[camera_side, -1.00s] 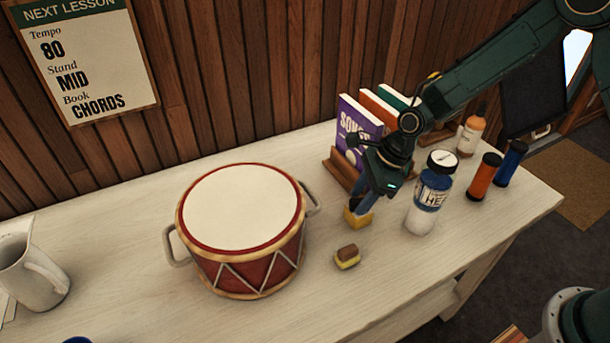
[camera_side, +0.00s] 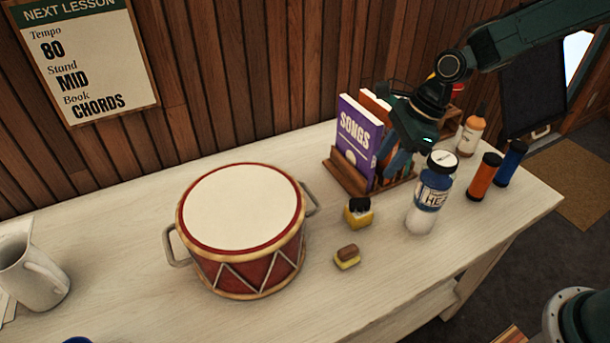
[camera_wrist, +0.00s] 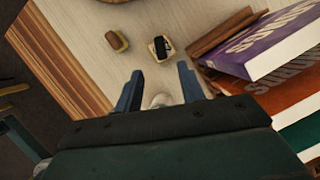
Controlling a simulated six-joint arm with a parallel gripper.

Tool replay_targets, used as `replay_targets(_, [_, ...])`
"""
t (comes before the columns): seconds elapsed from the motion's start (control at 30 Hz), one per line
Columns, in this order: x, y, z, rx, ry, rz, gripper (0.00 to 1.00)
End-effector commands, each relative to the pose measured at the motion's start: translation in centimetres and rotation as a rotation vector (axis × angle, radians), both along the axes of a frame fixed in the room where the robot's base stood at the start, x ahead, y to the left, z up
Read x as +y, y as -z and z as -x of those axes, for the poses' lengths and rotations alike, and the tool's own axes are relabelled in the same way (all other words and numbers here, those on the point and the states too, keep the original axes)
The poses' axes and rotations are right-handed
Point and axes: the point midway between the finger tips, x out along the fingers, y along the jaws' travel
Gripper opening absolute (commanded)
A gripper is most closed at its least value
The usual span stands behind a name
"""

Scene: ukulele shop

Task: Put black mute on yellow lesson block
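The black mute (camera_side: 358,204) rests on top of the yellow lesson block (camera_side: 357,217) on the table, in front of the book rack. In the wrist view the black mute (camera_wrist: 161,46) also lies on the block, whose pale yellow edge (camera_wrist: 152,50) shows around it. My gripper (camera_side: 392,178) is raised above and to the right of them, near the books. In the wrist view its two blue fingers (camera_wrist: 159,84) are spread apart with nothing held between them.
A brown-and-yellow sponge-like piece (camera_side: 347,257) lies just in front. A red drum (camera_side: 245,272) stands to the left. A purple book (camera_side: 357,138) and others stand in a wooden rack (camera_side: 345,172) behind. A blue-labelled jar (camera_side: 430,192) and an orange tube (camera_side: 483,177) stand right.

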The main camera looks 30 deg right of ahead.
Motion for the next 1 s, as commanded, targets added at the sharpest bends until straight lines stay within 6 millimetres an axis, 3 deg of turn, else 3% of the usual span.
replay_targets(0.2, [-0.4, -0.8, 0.2, 0.001, 0.001, 0.001, 0.39])
replay_targets(0.77, [-0.4, -0.9, 0.2, -0.002, -0.002, 0.002, 0.39])
replay_targets(1.0, [-0.8, -2.5, 1.1, -0.055, -0.091, 0.037, 0.39])
